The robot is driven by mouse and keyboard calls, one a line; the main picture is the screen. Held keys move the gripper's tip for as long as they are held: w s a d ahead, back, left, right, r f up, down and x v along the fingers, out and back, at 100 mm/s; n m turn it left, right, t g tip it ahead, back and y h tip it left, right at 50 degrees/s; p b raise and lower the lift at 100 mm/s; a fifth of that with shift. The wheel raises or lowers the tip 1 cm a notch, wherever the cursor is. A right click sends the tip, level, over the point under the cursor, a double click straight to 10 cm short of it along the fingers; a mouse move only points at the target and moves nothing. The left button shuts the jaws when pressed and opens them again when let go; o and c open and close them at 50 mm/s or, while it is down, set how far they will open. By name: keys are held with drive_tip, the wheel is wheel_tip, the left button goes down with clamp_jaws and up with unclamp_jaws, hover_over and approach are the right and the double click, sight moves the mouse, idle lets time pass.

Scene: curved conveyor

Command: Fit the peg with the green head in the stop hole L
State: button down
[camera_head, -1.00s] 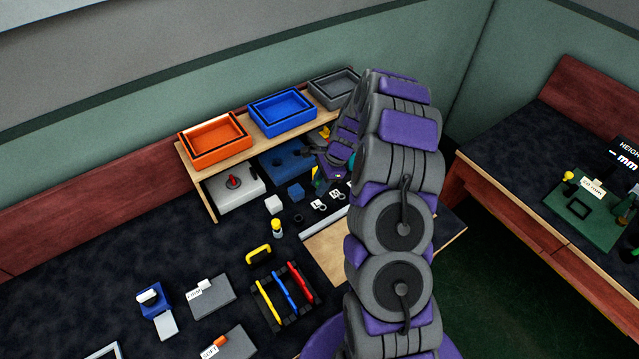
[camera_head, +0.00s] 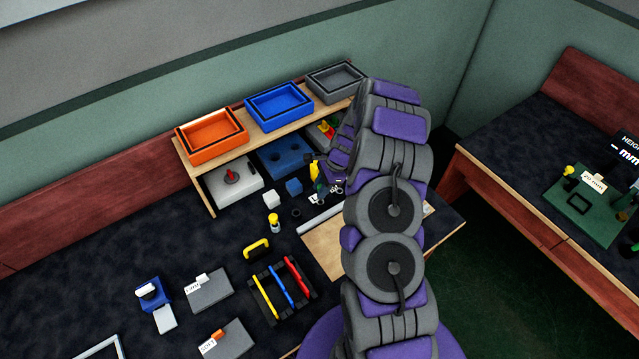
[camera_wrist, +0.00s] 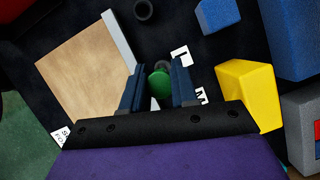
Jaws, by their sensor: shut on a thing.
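My gripper (camera_wrist: 158,88) shows in the wrist view with its two dark blue fingers on either side of a peg's round green head (camera_wrist: 160,84). It is shut on this peg; the shaft below the head is mostly hidden. A white card marked L (camera_wrist: 181,54) lies just beyond the right fingertip, and a card marked M (camera_wrist: 201,95) is partly hidden beside that finger. A dark round part shows just behind the green head; I cannot tell whether it is stop hole L. In the head view my arm hides most of the gripper and the peg.
A yellow block (camera_wrist: 250,90) stands close to the right of the gripper, with a blue cube (camera_wrist: 217,14) and a grey block (camera_wrist: 303,115) around it. A wooden board (camera_wrist: 85,72) lies left. The shelf (camera_head: 205,200) with trays stands behind.

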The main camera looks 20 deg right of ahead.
drive_tip(key=shift+d+f, duration=0.1)
drive_tip(key=shift+f, duration=0.1)
drive_tip(key=shift+a, duration=0.55)
drive_tip(key=shift+d, duration=0.15)
drive_tip(key=shift+d+r+p, duration=0.1)
drive_tip(key=shift+d+p, duration=0.3)
drive_tip(key=shift+d, duration=0.05)
drive_tip(key=shift+a, duration=0.2)
drive_tip(key=shift+d, duration=0.1)
drive_tip(key=shift+a+p, duration=0.25)
drive_tip(key=shift+p, duration=0.5)
idle(0.4)
